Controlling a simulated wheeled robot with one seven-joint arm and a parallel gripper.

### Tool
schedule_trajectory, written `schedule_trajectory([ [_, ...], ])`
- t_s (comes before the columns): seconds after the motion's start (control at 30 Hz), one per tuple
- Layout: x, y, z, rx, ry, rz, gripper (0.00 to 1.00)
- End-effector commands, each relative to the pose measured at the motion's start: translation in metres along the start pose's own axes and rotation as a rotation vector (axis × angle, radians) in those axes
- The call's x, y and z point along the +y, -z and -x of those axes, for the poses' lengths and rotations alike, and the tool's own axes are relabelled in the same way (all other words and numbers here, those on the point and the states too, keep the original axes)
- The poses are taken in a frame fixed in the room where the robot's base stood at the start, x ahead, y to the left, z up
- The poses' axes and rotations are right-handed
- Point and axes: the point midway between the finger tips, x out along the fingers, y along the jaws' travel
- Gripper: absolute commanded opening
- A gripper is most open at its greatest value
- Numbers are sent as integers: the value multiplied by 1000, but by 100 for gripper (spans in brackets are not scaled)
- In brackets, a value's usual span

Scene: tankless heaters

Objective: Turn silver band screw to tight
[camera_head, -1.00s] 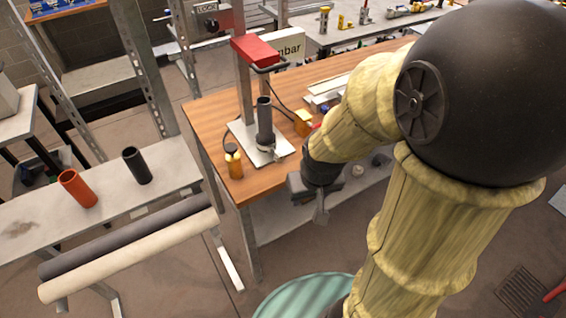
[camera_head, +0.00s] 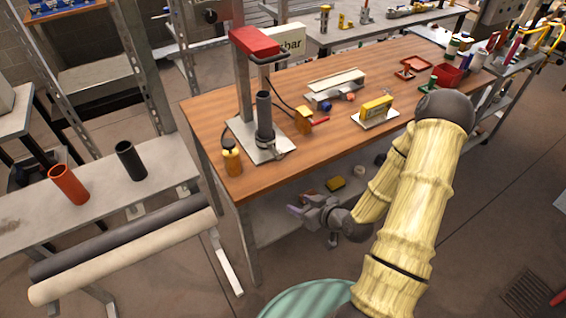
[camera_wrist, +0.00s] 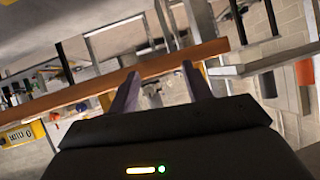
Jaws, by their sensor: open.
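A dark upright pipe (camera_head: 264,112) stands on a grey metal plate (camera_head: 245,135) near the left end of the wooden workbench (camera_head: 330,148). A silver band (camera_head: 266,136) seems to circle the pipe's lower part, with a small piece sticking out at the front right, likely its screw; it is too small to tell how tight it is. My gripper (camera_head: 308,207) is open and empty, in front of and below the bench's front edge, apart from the pipe. In the wrist view my gripper's two fingers (camera_wrist: 160,88) are spread, with the bench edge beyond them.
A red-topped stand (camera_head: 254,42) rises behind the pipe. A yellow meter (camera_head: 376,108) sits farther right. Dark and cream rolls (camera_head: 125,255) lie on a rack at left. The floor before the bench is partly clear.

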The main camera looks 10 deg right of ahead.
Motion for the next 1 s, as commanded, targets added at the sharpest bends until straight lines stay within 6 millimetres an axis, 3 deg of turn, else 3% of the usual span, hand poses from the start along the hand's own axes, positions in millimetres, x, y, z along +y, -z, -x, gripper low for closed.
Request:
schedule_trajectory([
  [0.2, 9, 5, 5, 353, -54, -126, 49],
  [0.4, 21, 14, 20, 542, -125, -191, 49],
  [0.77, 24, 16, 22, 561, -135, -195, 49],
  [1.0, 26, 18, 13, 561, -135, -191, 49],
])
